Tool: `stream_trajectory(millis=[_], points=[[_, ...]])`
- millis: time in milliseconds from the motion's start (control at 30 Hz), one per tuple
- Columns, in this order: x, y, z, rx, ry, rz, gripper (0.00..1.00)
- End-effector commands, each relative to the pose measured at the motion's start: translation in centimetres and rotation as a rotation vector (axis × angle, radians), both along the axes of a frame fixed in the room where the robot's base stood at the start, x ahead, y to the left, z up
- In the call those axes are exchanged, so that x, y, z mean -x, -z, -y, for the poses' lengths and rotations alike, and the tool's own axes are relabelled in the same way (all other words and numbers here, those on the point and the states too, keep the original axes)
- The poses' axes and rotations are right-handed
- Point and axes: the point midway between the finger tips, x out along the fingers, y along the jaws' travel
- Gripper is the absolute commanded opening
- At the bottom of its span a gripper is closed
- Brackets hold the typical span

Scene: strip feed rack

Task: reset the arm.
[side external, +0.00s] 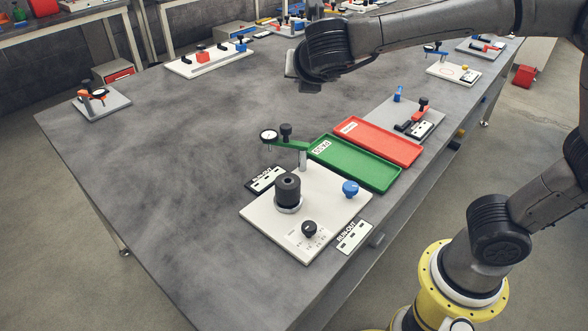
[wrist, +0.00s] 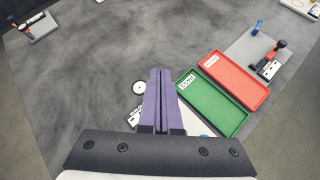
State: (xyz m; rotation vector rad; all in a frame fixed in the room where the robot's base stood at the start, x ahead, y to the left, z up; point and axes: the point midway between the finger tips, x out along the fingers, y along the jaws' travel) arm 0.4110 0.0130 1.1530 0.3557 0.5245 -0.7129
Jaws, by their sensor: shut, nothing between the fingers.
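My gripper (wrist: 160,72) shows in the wrist view with its two purple fingers pressed together and nothing between them. It hangs above the grey table (side external: 160,150), clear of the surface. In the side external view my wrist is at the top middle, and the fingers are hard to make out there. In the wrist view the fingers cover part of the white run-out fixture, whose dial gauge (wrist: 139,87) shows just left of them.
The white run-out fixture (side external: 265,222) with a black cylinder (side external: 288,190) stands near the front edge. Beside it lie a green tray (side external: 355,162) and a red tray (side external: 377,141). A grey clamp plate (side external: 425,112) is beyond them. The table's left half is mostly clear.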

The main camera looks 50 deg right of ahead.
Motion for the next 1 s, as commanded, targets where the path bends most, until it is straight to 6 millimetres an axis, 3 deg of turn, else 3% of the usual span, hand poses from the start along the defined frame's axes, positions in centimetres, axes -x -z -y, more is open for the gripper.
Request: stream_trajectory(millis=[33, 100, 200, 300, 433, 533, 633, 767, 867, 900, 1000], points=[[-0.3, -3.3, 2.1, 0.065, -0.058, 0.067, 0.0], [-0.6, -7.1, 3.5, 0.195, -0.183, 0.128, 0.0], [-0.1, -11.7, 4.2, 0.425, -0.375, 0.174, 0.0], [1.1, -14.8, 3.6, 0.69, -0.574, 0.171, 0.0], [3.6, -16.4, 1.7, 1.068, -0.837, 0.099, 0.0], [6.1, -15.3, -0.2, 1.368, -1.049, -0.008, 0.0], [8.9, -12.5, -1.7, 1.666, -1.275, -0.158, 0.0], [13.3, -6.7, -2.4, 2.022, -1.615, -0.405, 0.0], [17.1, -1.6, -1.8, 2.248, -1.928, -0.608, 0.0], [18.7, 0.3, -1.3, -2.268, 2.019, 0.663, 0.0], [21.9, 4.1, 0.2, -1.937, 1.903, 0.643, 0.0]])
